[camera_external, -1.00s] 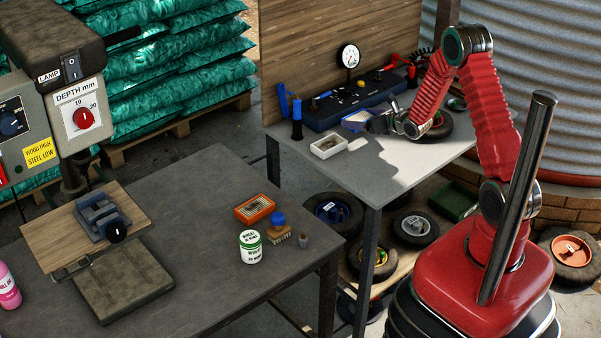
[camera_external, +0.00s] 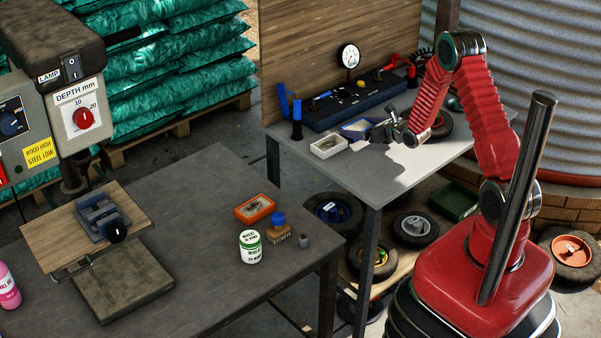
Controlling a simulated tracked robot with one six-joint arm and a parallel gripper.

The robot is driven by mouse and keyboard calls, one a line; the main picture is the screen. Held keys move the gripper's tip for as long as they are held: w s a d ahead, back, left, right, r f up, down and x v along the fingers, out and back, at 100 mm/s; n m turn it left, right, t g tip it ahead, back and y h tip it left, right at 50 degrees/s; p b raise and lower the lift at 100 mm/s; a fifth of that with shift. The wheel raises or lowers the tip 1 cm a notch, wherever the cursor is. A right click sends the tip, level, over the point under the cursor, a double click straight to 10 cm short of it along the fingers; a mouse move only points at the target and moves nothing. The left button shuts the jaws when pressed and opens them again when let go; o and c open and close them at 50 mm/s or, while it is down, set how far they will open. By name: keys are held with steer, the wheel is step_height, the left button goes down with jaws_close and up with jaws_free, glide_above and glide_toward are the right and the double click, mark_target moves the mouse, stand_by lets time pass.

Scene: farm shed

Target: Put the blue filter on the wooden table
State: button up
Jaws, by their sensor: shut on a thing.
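The blue filter (camera_external: 358,127) looks like a flat box with a blue rim and a paler inside. It is over the grey metal bench, just right of a small white tray. My gripper (camera_external: 379,130) is shut on its right side, and the jaws hide part of it. The filter seems slightly raised off the bench, but the gap is hard to judge. The wooden table (camera_external: 62,235) is the light wood plate under the drill head at the left. A grey-blue vise (camera_external: 100,215) with a black knob is on it.
The grey bench (camera_external: 400,160) also holds the white tray (camera_external: 328,146), a dark blue panel with a gauge (camera_external: 348,56), and a wheel behind my gripper. A dark workbench (camera_external: 190,220) at left carries an orange box (camera_external: 254,207), a white tin (camera_external: 250,246) and a brush.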

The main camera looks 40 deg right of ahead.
steer(key=shift+f, duration=0.1)
steer(key=o, duration=1)
steer(key=shift+o, duration=0.2)
steer(key=shift+r, duration=0.6)
steer(key=v, duration=1.2)
steer(key=shift+r, duration=0.1)
